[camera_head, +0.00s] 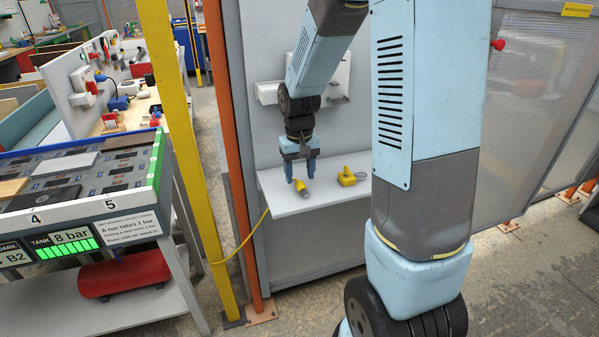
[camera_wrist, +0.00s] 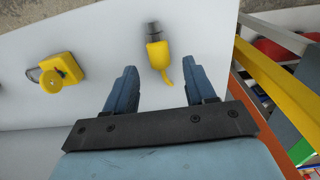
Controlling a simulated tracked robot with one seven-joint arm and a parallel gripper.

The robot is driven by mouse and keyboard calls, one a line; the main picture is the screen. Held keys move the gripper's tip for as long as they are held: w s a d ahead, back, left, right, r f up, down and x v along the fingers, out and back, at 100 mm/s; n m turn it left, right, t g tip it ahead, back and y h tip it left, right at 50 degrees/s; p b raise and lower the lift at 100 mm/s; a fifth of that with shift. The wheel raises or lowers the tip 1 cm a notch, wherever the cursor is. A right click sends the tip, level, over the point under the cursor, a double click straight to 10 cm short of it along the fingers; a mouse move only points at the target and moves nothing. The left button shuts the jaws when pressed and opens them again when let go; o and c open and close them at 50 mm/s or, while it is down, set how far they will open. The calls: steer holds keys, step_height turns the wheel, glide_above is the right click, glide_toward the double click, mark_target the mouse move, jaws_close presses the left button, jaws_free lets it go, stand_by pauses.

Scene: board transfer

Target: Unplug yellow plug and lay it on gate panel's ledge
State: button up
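The yellow plug (camera_head: 301,186) lies on the white ledge (camera_head: 292,204) of the gate panel (camera_head: 268,45), near the ledge's left end. Its yellow cable runs off the ledge and down to the left. In the wrist view the plug (camera_wrist: 157,55) shows a grey metal end pointing away from my gripper. My gripper (camera_head: 301,172) is just above the ledge, pointing down. In the wrist view its blue fingers (camera_wrist: 160,85) are spread wide with nothing between them, and the plug lies just beyond the gap.
A yellow padlock-like piece (camera_head: 347,177) with a grey loop sits on the ledge to the right of the plug, also in the wrist view (camera_wrist: 62,72). A yellow post (camera_head: 187,140) and an orange post (camera_head: 231,140) stand left of the panel. A bench with a board (camera_head: 80,190) stands further left.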

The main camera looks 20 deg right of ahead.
mark_target(299, 181)
steer(key=shift+r, duration=0.1)
step_height(299, 181, up, 14)
steer(key=shift+a+f, duration=0.15)
steer(key=shift+f, duration=0.1)
stand_by(0.5)
stand_by(0.4)
steer(key=s+r+t, duration=0.2)
steer(key=s+r, duration=0.1)
steer(key=s, duration=0.7)
steer(key=s+r+t, duration=0.3)
steer(key=s+r, duration=0.1)
steer(key=s, duration=0.6)
steer(key=shift+s+d+r+t, duration=0.25)
steer(key=shift+s+r+t, duration=0.05)
steer(key=shift+s, duration=0.05)
